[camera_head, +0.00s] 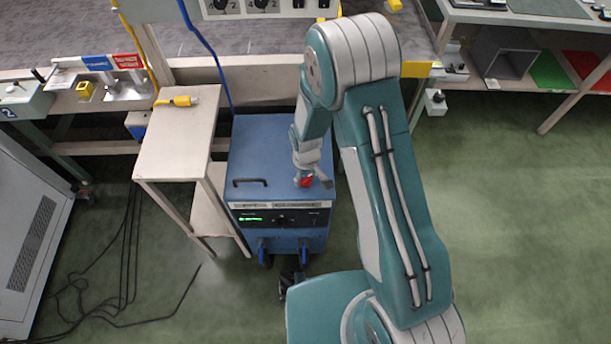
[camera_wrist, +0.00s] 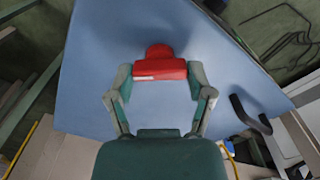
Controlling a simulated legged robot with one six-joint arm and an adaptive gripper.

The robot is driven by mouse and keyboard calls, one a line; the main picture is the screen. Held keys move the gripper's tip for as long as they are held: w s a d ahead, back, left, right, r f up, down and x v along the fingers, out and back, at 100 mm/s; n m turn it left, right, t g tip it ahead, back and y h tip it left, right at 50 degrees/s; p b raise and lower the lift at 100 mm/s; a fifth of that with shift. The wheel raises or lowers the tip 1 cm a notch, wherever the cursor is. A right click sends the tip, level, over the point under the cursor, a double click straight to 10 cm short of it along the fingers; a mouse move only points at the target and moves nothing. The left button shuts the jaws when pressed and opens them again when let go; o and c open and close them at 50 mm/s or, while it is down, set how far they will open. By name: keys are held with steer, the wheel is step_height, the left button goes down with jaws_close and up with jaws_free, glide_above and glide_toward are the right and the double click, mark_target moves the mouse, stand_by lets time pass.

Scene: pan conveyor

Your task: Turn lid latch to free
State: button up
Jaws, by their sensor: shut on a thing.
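The red latch (camera_wrist: 158,68) stands on the blue lid (camera_wrist: 110,40) of a box-shaped unit. In the wrist view my gripper (camera_wrist: 160,82) has one finger on each side of the latch's red bar and is shut on it. In the head view my gripper (camera_head: 308,180) reaches down to the lid top (camera_head: 265,145) near its front right, and a bit of the red latch (camera_head: 307,182) shows at the fingertips. A black handle (camera_head: 250,182) sits on the lid at the front left, apart from my gripper; it also shows in the wrist view (camera_wrist: 250,113).
A beige side table (camera_head: 180,130) with a yellow connector (camera_head: 176,102) stands close left of the blue unit. The front panel (camera_head: 280,218) has a green display. A conveyor bench (camera_head: 240,70) runs behind. Black cables (camera_head: 125,260) lie on the floor at left. Floor at right is clear.

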steer(key=m, duration=0.3)
steer(key=shift+m, duration=2.2)
steer(key=shift+s, duration=0.1)
steer(key=o, duration=1.1)
step_height(320, 180, up, 12)
steer(key=shift+a+f, duration=0.1)
